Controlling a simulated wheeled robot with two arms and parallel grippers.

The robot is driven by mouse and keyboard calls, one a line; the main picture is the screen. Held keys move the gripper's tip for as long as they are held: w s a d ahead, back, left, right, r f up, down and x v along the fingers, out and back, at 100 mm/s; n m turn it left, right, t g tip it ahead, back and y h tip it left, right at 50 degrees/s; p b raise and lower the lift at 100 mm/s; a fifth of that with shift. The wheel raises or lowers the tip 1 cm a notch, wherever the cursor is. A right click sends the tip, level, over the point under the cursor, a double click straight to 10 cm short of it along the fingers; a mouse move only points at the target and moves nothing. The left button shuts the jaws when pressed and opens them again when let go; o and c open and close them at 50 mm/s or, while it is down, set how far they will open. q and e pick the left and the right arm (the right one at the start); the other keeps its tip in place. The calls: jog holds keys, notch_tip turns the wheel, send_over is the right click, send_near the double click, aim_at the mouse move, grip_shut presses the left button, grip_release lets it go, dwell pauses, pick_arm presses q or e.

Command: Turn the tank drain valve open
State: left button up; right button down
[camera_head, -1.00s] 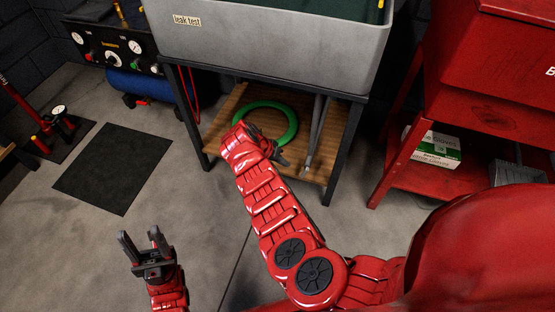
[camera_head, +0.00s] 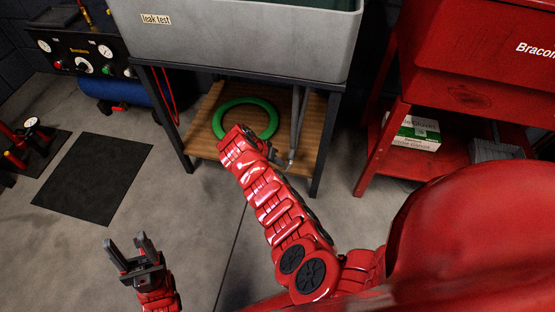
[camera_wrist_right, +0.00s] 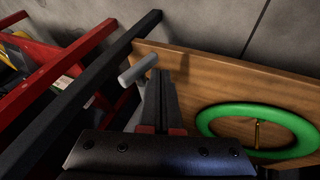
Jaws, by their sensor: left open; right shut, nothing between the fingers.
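The grey tank (camera_head: 240,42) labelled "leak test" stands on a dark metal frame in the head view. A grey pipe (camera_head: 297,125) hangs below it, and a grey pipe end (camera_wrist_right: 138,68) shows in the right wrist view. I cannot make out a drain valve handle. My right gripper (camera_head: 277,157) is by the front of the wooden shelf, below the tank and near the pipe. In the wrist view its fingers (camera_wrist_right: 161,98) are together and empty, a little right of the pipe end. My left gripper (camera_head: 130,250) is open and empty over the floor at lower left.
A green ring (camera_head: 218,122) lies on the wooden shelf (camera_head: 205,147); its brass stem (camera_wrist_right: 257,133) shows in the wrist view. Dark frame legs (camera_head: 322,150) flank the shelf. A red cabinet (camera_head: 470,60) stands at right. A black mat (camera_head: 95,177) lies on open floor at left.

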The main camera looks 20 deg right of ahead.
jog(key=shift+s+d+f+p, duration=0.2)
jog(key=shift+f+p, duration=0.25)
jog(key=shift+p, duration=0.15)
